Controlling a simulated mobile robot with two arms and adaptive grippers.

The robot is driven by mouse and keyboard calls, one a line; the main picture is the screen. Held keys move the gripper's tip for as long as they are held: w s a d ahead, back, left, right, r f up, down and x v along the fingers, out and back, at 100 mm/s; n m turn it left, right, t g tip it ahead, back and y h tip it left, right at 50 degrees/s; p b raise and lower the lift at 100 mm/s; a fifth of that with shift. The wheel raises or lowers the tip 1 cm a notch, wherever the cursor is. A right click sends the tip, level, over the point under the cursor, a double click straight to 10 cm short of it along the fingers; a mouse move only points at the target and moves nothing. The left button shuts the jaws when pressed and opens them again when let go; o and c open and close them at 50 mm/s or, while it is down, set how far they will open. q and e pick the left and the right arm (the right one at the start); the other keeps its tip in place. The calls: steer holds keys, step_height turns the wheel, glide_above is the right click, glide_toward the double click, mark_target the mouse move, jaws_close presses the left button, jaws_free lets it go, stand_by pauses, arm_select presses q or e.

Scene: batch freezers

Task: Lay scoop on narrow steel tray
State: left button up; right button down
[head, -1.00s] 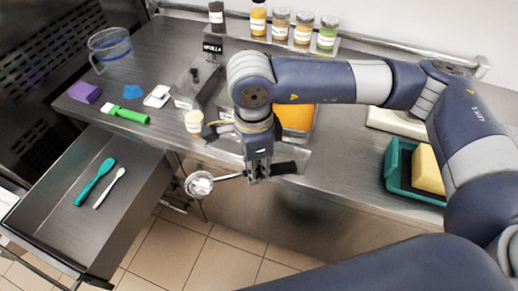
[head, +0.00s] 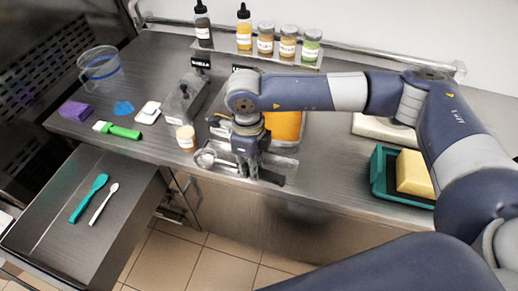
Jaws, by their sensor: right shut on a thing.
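The scoop (head: 206,158) has a round metal bowl and a dark handle that is mostly hidden by my gripper. My right gripper (head: 246,174) is shut on the scoop's handle, with the bowl sticking out to the left. A narrow steel tray (head: 287,165) lies by the counter's front edge, under and right of the gripper, and is partly hidden. The scoop is at or just above the tray; I cannot tell whether they touch. My left gripper is not in view.
A small labelled tub (head: 186,137) is close to the scoop bowl. A teal tray (head: 379,176) with a yellow block stands right. An open drawer (head: 130,225) holds a teal spatula (head: 88,198) and a white spoon (head: 103,204).

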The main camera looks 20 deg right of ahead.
steer(key=w+d, duration=0.1)
steer(key=w+d+p, duration=0.1)
steer(key=w, duration=0.1)
steer(key=w+d+p, duration=0.1)
steer(key=w+d, duration=0.1)
steer(key=shift+w+f, duration=0.15)
steer(key=shift+f, duration=0.2)
steer(key=shift+d+f+p, duration=0.1)
steer(key=shift+f+p, duration=0.2)
steer(key=shift+p, duration=0.1)
step_height(320, 180, down, 2)
steer(key=shift+p, duration=0.6)
steer(key=shift+f, duration=0.45)
steer(key=shift+f, duration=0.15)
steer(key=c, duration=1.7)
jaws_free()
